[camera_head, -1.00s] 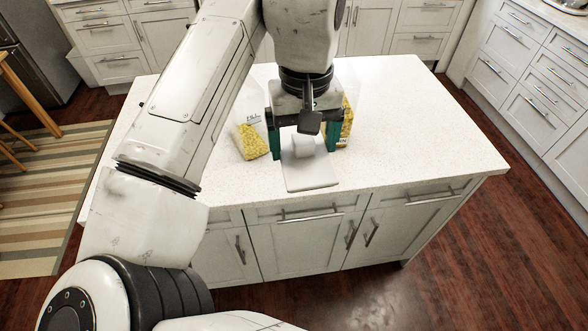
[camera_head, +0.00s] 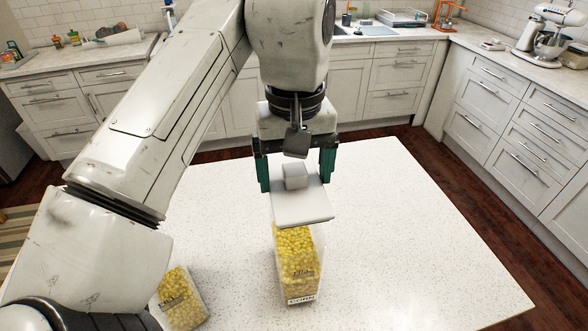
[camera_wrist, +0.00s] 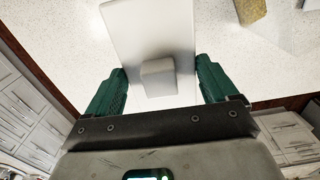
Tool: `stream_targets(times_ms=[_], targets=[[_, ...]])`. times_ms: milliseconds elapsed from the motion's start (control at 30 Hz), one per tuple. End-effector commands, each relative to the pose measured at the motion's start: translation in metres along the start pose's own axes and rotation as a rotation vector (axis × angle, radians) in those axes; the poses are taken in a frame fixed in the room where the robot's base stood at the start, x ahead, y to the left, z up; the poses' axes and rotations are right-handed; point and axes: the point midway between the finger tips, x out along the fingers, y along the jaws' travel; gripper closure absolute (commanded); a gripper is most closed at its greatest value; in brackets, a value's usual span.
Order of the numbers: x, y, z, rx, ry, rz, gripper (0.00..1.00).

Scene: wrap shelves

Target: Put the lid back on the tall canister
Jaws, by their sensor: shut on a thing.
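The lid (camera_head: 301,208) is a flat white plate with a block-like knob on it. My gripper (camera_head: 296,184) is shut on the lid, one green finger at each side. In the wrist view the lid (camera_wrist: 150,30) sits between the fingertips (camera_wrist: 162,66), its knob towards me. A tall clear canister (camera_head: 298,262) of yellow pieces stands upright on the counter, below the lid in the head view. The lid hides its top, so I cannot tell whether they touch. Lettering shows low on its front.
A second clear container of yellow pieces (camera_head: 181,298) stands to the left, partly hidden by my arm. The white island counter (camera_head: 420,235) is clear on the right. Cabinets (camera_head: 400,75) and a stand mixer (camera_head: 548,35) are beyond.

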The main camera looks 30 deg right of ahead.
Motion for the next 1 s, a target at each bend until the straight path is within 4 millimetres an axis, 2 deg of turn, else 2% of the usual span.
stream_targets(times_ms=[800, 1000], targets=[[0.053, 0.000, 0.000, 0.000, 0.000, 0.002, 0.46], [0.057, 0.000, 0.000, 0.000, 0.000, 0.000, 0.46]])
